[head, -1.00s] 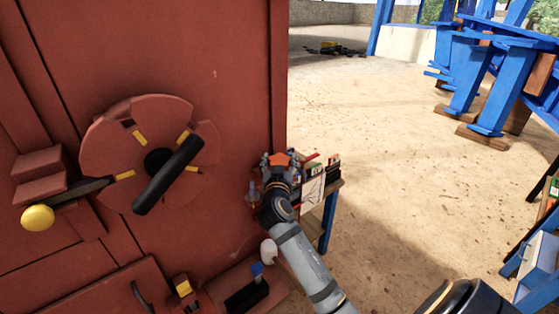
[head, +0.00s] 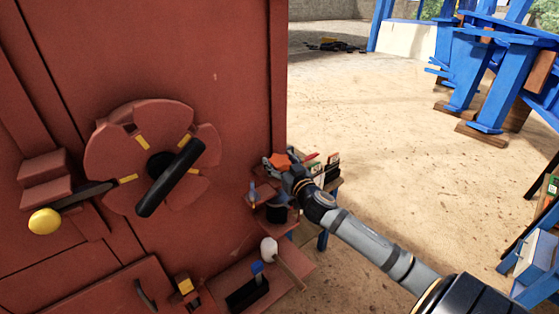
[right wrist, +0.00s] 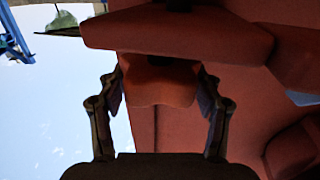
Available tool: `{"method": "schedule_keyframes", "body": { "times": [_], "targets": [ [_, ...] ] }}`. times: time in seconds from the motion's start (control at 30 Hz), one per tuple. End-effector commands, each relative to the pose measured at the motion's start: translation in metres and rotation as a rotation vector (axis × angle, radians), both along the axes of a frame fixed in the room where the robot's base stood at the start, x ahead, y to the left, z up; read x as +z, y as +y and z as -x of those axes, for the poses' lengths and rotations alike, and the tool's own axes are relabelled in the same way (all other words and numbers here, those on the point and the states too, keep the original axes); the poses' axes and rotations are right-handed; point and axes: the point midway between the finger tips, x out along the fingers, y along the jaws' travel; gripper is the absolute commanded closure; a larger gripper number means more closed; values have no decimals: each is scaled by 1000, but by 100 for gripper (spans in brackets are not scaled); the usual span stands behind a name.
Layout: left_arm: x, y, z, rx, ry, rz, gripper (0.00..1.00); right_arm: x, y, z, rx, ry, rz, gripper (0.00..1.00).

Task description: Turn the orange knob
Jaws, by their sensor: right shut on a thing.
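The orange knob (head: 279,161) sits near the right edge of the red machine, partly hidden by my right gripper. My right gripper (head: 285,166) reaches it from the lower right and is shut on it. In the right wrist view, the two fingers of the gripper (right wrist: 160,88) stand on either side of the reddish knob (right wrist: 162,84), which looks dark in shadow. The knob's exact turn angle cannot be told. My left gripper is not in view.
The red machine (head: 235,60) fills the left side, with a round plate (head: 108,155), a black handle (head: 170,178) and a yellow ball lever (head: 44,221). A low ledge with small levers (head: 268,248) lies below the gripper. Open sandy ground (head: 400,130) is at the right.

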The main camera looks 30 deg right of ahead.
Motion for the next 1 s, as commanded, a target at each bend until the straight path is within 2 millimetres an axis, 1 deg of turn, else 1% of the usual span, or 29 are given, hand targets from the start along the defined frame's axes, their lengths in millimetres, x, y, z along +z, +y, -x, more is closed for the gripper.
{"method": "schedule_keyframes", "body": {
  "times": [0.37,0.4,0.57,0.87,1.0],
  "targets": [
    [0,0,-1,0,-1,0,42,-1,0,0,5,2,-1,66],
    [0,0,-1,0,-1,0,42,-1,0,0,5,2,-1,33],
    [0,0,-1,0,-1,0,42,-1,0,0,5,2,-1,11],
    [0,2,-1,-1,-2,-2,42,0,0,0,5,0,0,11],
    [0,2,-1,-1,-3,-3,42,-1,0,7,5,4,5,11]
  ]
}}
